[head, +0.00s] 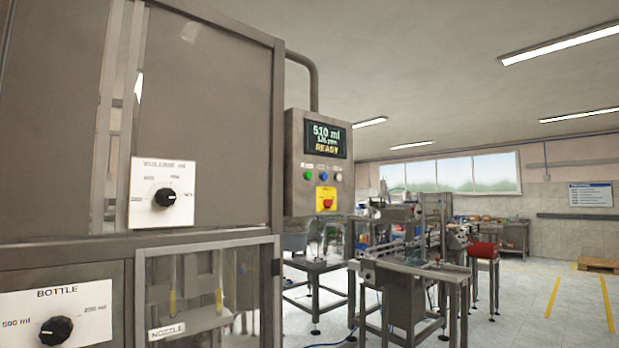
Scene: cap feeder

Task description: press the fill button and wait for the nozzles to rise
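A grey control box (296,180) is fixed to the right side of the filling machine (60,120). Its screen (325,138) reads 510 ml and READY. Below the screen are a green button (308,175), a blue button (323,176) and a pale button (338,177); their labels are too small to read. A red button (327,203) sits on a yellow plate under them. The nozzles (172,287) show dimly behind the clear lower window, above a NOZZLE label (167,331). Neither gripper is in view.
A VOLUME dial (166,197) and a BOTTLE dial (56,331) are on the machine's front. A metal conveyor bench (410,268) and a red-topped stool (483,251) stand to the right.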

